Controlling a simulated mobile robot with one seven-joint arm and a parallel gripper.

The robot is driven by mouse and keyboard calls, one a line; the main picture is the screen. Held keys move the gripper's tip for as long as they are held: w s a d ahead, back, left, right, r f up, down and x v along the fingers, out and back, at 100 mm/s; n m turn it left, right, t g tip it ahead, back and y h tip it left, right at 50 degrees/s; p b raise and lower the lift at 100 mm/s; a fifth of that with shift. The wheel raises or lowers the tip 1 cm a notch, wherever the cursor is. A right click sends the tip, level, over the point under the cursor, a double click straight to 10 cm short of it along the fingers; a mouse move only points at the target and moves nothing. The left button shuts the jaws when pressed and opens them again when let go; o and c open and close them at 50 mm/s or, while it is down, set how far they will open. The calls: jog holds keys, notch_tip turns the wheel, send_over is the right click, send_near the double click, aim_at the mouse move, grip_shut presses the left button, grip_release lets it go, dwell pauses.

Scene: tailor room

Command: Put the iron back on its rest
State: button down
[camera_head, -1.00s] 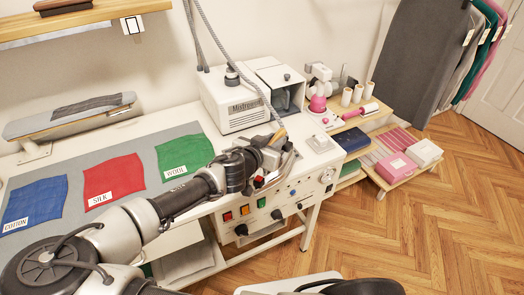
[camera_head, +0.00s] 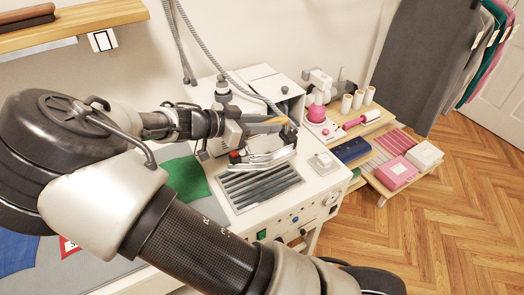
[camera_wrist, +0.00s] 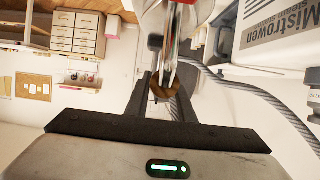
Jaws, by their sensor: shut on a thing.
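The iron (camera_head: 266,152) has a silver body, a tan handle and a red part near its rear. My gripper (camera_head: 248,126) is shut on the iron's handle and comes in from the left. The iron's rest (camera_head: 258,187) is a dark slatted plate on top of the white steam station. The iron appears at the rest's far edge; whether it touches is unclear. In the wrist view, my gripper (camera_wrist: 164,95) closes around the brown handle end (camera_wrist: 163,82), with the iron's silver body (camera_wrist: 176,20) beyond, partly cut off by the frame.
A white boiler box (camera_head: 268,85) stands behind the rest, with a grey hose hanging near the iron. A small white block (camera_head: 324,163) sits right of the rest. Pink and white boxes (camera_head: 396,172) lie on a low shelf. My arm hides much of the table's left side.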

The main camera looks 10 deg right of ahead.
aim_at(231, 154)
jog(key=shift+f, duration=4.35)
jog(key=c, duration=1.6)
grip_release()
jog(key=shift+s+f, duration=0.1)
jog(key=shift+f, duration=0.15)
jog(key=shift+o, duration=0.3)
jog(key=shift+a+r, duration=0.1)
jog(key=b+v, duration=0.1)
jog(key=v, duration=1.1)
jog(key=shift+r, duration=0.1)
